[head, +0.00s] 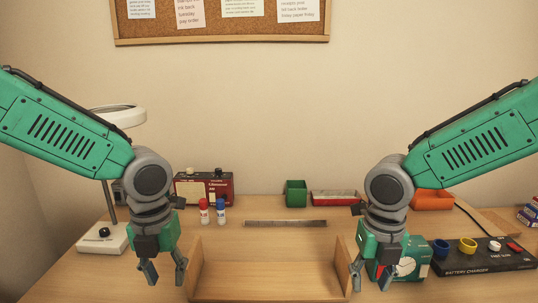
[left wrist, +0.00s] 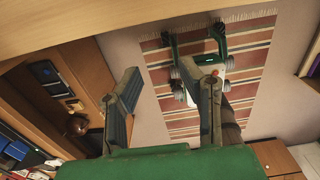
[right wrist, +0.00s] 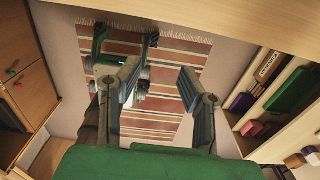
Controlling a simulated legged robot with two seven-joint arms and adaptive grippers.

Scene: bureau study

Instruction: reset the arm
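My left gripper (head: 165,273) hangs pointing down at the left front of the desk, left of the wooden tray. Its fingers are apart with nothing between them; the gap also shows in the left wrist view (left wrist: 165,92). My right gripper (head: 371,276) hangs pointing down by the tray's right side, in front of a green and white box. Its fingers are apart and empty in the right wrist view (right wrist: 157,85). Both arms are bent about alike, coming in from either side. Whether either gripper touches the desk is hard to tell.
An open wooden tray (head: 270,268) lies between the grippers. A green and white box (head: 412,262) stands close behind the right gripper, and a black battery charger (head: 485,262) to its right. Red (head: 204,212) and blue (head: 220,212) bottles stand behind. A lamp (head: 120,115) stands at left.

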